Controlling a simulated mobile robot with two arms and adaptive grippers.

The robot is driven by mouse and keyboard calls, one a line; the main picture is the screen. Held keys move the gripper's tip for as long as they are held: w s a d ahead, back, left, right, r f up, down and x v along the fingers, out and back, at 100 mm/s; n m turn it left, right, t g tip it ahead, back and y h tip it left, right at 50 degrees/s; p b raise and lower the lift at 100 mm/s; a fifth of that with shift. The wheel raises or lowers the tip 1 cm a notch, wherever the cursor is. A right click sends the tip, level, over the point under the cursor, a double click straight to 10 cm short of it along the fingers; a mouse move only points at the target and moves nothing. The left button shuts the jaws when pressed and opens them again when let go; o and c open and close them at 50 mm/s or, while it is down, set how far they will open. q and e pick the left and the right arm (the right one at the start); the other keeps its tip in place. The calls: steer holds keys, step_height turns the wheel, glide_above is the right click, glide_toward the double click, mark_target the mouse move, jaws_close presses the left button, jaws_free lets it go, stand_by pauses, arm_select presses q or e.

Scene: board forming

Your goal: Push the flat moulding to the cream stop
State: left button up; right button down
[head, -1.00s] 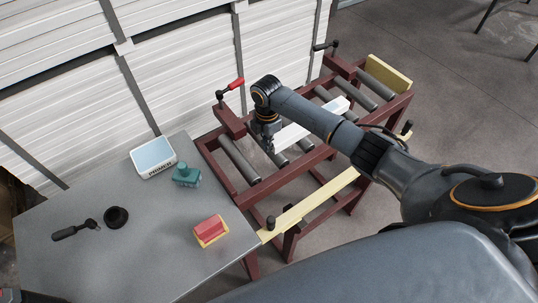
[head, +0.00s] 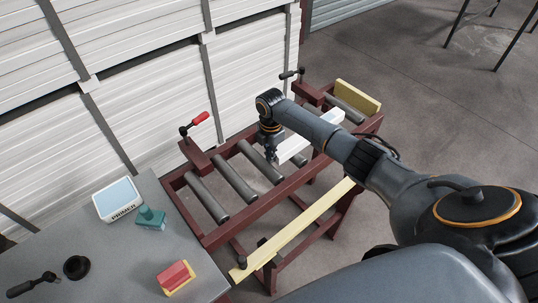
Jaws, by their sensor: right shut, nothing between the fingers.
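The flat moulding (head: 292,147) is a long white bar lying on the roller stand, partly hidden behind my right arm. Its far end (head: 334,116) shows beyond the arm. The cream stop (head: 358,96) is a pale yellow block standing across the far right end of the stand, with a gap between it and the moulding. My right gripper (head: 271,160) is shut and empty, pointing down at the near left end of the moulding. Whether it touches that end I cannot tell. My left gripper is not in view.
The dark red roller stand (head: 215,236) has bare grey rollers (head: 234,176) at left and a red-handled clamp (head: 195,123). A pale yellow strip (head: 300,222) runs along its front. A grey table (head: 115,252) holds a primer tray (head: 118,200), a teal tool (head: 150,217) and a red-and-yellow block (head: 175,276).

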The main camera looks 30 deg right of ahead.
mark_target(292, 141)
steer(key=d, duration=0.3)
steer(key=shift+w+f+b, duration=0.1)
steer(key=shift+w+b, duration=0.1)
steer(key=shift+b, duration=0.15)
steer(key=d+b, duration=0.1)
steer(key=d, duration=0.1)
steer(key=d+b, duration=0.1)
steer(key=d, duration=0.1)
steer(key=w+d+b, duration=0.1)
steer(key=d, duration=0.1)
steer(key=shift+d+f+b, duration=0.1)
steer(key=shift+b, duration=0.25)
steer(key=d+b, duration=0.1)
steer(key=d, duration=0.1)
steer(key=d+b, duration=0.1)
steer(key=d, duration=0.1)
steer(key=d+b, duration=0.2)
steer(key=shift+w+d, duration=0.15)
steer(key=shift+w, duration=0.25)
steer(key=shift+d+r, duration=0.15)
steer(key=shift+r, duration=0.25)
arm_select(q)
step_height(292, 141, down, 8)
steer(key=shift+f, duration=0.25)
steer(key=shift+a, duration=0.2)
